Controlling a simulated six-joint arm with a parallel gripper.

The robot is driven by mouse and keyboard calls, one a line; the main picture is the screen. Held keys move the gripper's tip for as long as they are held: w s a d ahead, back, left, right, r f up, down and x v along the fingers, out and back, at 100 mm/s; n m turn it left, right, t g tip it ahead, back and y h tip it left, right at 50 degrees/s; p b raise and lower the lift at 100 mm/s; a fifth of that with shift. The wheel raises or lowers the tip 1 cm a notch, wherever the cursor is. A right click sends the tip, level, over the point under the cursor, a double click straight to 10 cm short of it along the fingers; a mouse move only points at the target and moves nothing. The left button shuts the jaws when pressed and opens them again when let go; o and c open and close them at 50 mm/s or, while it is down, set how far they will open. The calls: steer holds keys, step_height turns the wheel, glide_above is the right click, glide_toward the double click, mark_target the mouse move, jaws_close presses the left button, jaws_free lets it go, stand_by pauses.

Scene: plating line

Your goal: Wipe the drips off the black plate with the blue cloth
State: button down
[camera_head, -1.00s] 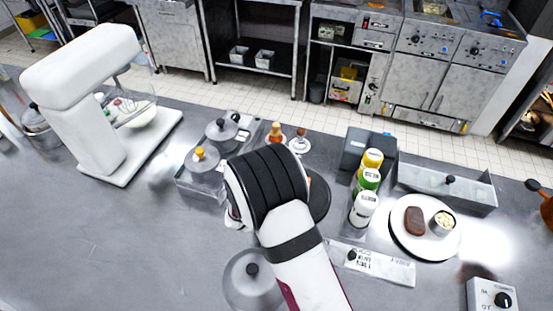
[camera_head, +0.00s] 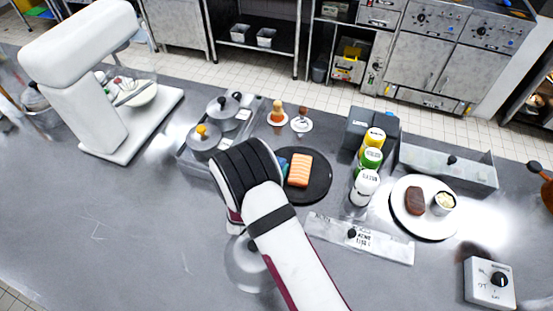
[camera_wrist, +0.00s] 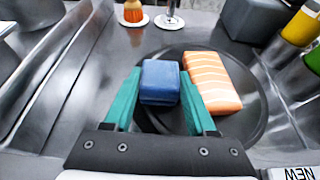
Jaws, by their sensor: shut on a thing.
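The black plate (camera_head: 318,187) lies on the steel counter, partly hidden by my arm in the head view. It also shows in the wrist view (camera_wrist: 255,128). An orange salmon piece with pale stripes (camera_head: 300,170) rests on it, right of my gripper in the wrist view (camera_wrist: 211,82). My gripper (camera_wrist: 160,88) has teal fingers shut on the folded blue cloth (camera_wrist: 160,82), at the plate's left part. A bit of the cloth shows beside the salmon in the head view. I cannot tell whether the cloth touches the plate. I can make out no drips.
Lidded pots (camera_head: 204,138) stand left of the plate. Bottles (camera_head: 365,187) stand to its right, with a white plate (camera_head: 433,231) beyond. A labelled strip (camera_head: 325,229) lies in front. The counter's left front is clear.

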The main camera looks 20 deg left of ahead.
steer(key=s, duration=0.3)
steer(key=shift+s+d, duration=0.1)
steer(key=shift+d, duration=0.1)
steer(key=shift+w+a, duration=0.15)
steer(key=shift+w, duration=1.4)
steer(key=shift+w+a, duration=0.15)
steer(key=shift+w, duration=1.35)
steer(key=shift+w+r, duration=0.1)
steer(key=shift+w, duration=0.1)
steer(key=shift+r, duration=4.05)
